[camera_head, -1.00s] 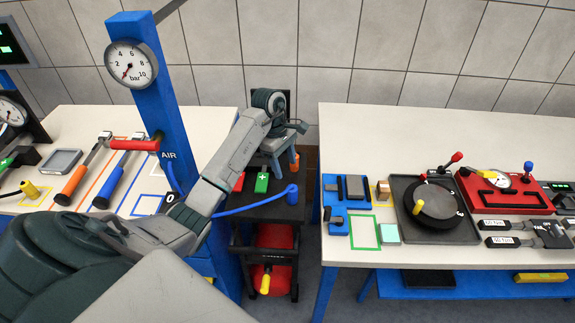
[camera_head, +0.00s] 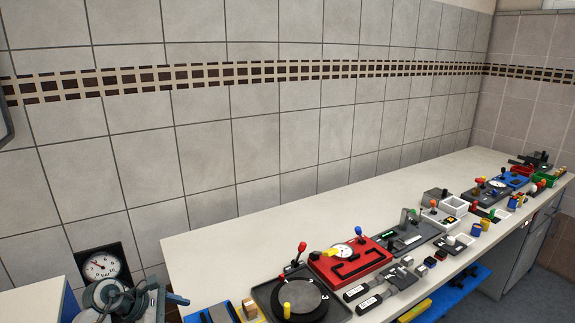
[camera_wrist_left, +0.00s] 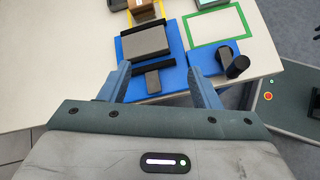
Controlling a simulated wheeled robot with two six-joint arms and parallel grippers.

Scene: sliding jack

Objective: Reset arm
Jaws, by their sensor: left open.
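My left arm shows at the bottom left of the head view, with its wrist (camera_head: 108,296) in front of a round gauge. Its fingers are mostly cut off there. In the left wrist view my left gripper (camera_wrist_left: 161,82) is open, and I see nothing held between its two blue-grey fingers. Beyond the fingers lies a blue fixture (camera_wrist_left: 178,82) on the white table, with a grey block (camera_wrist_left: 145,41) and black parts on it. Whether the fingers touch the fixture I cannot tell. My right gripper is out of view.
The long white bench (camera_head: 300,205) carries a red panel (camera_head: 350,261), a black round plate (camera_head: 292,298) and several small fixtures along its front. Its back strip by the tiled wall is clear. The dark gauge (camera_head: 102,265) stands left of the bench.

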